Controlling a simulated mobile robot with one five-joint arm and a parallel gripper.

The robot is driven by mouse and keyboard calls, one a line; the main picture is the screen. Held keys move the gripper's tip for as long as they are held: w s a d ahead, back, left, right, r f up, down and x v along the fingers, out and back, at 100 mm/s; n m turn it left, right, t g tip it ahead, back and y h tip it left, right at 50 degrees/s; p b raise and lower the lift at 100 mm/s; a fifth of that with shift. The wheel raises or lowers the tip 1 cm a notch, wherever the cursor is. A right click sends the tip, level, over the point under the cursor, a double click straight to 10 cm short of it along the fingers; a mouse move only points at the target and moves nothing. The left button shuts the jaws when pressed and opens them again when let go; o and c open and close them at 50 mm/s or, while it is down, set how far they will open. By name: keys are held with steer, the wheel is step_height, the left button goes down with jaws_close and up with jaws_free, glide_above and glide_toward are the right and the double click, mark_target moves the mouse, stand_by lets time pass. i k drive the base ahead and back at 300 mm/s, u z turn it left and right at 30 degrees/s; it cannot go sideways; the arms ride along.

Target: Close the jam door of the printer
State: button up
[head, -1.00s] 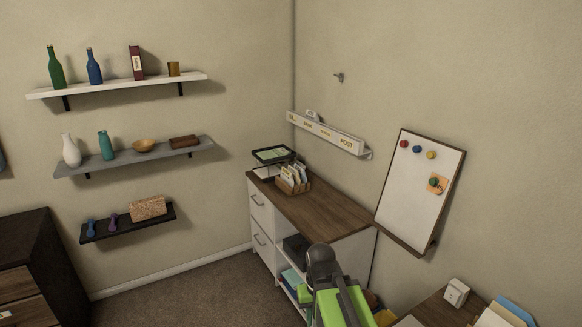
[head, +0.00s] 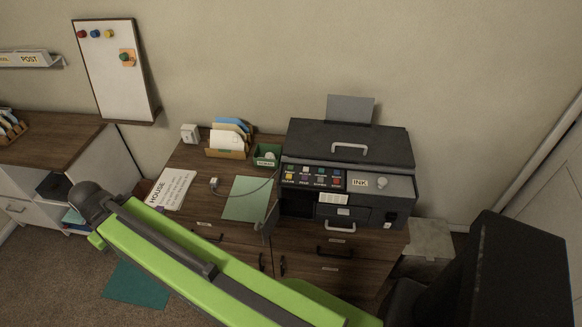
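The black printer (head: 400,152) stands on a wooden desk cabinet in the head view. A dark opening (head: 297,204) shows at the left of its front. A thin upright panel (head: 268,221) stands out from the front's left edge, and appears to be the jam door standing open. The panel's lower part is close to my green arm in the picture; I cannot tell whether they touch. My arm crosses the lower left of the view. My gripper's fingers do not show.
A green sheet (head: 246,199), a HOUSE paper (head: 173,189), a file holder (head: 227,152) and a small green box (head: 266,155) are on the desk left of the printer. A cable runs across the desk. A dark chair-like object (head: 515,270) stands at the lower right.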

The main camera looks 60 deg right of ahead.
mark_target(268, 224)
steer(key=z, duration=0.4)
steer(key=k, duration=0.25)
steer(key=u, duration=2.35)
steer(key=i, duration=0.9)
steer(key=z, duration=3.75)
steer(key=i, duration=1)
steer(key=u, duration=0.05)
